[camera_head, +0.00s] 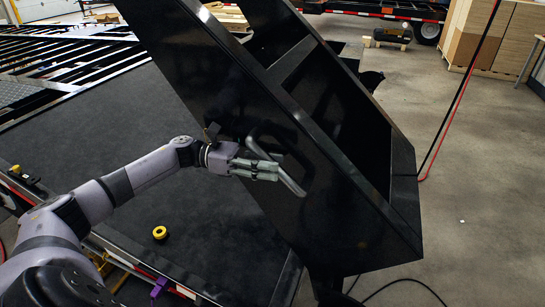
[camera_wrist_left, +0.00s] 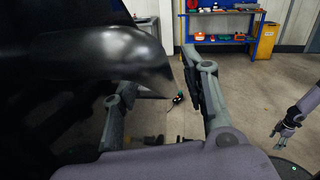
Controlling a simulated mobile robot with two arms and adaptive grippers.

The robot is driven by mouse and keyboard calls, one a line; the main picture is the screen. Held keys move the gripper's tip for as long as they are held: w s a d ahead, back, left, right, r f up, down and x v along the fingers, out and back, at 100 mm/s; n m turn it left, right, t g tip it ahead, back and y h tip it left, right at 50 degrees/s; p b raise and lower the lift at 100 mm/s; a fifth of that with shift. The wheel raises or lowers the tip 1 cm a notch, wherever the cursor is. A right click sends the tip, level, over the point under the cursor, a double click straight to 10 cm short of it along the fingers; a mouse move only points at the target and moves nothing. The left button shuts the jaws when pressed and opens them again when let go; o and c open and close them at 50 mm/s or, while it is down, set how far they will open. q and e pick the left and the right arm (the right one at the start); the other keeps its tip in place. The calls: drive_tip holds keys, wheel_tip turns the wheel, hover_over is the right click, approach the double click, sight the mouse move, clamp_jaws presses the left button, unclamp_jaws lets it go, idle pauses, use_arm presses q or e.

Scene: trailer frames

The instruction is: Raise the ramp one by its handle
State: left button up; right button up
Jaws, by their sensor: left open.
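The black ramp (camera_head: 225,95) stands tilted up in the middle of the head view, its open ribbed side facing right. Its dark curved handle (camera_head: 291,183) is on the face towards my left arm. My left gripper (camera_head: 262,168) is open at this handle. In the left wrist view the handle (camera_wrist_left: 135,55) looms large and close, reaching across the near finger side of the open left gripper (camera_wrist_left: 165,105). Whether the fingers touch it I cannot tell. My right gripper (camera_wrist_left: 283,130) hangs at the right of the wrist view, small, apart from the ramp.
A dark trailer deck (camera_head: 110,130) lies at left, with a yellow ring (camera_head: 159,232) on it. Cables (camera_head: 462,90) hang at right over open concrete floor (camera_head: 480,190). A blue workbench (camera_wrist_left: 220,40) and a yellow bin (camera_wrist_left: 265,40) stand at the back wall.

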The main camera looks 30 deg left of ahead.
use_arm(q)
drive_tip(key=shift+w+d, duration=0.15)
drive_tip(key=shift+d, duration=0.3)
clamp_jaws()
idle(0.3)
idle(0.4)
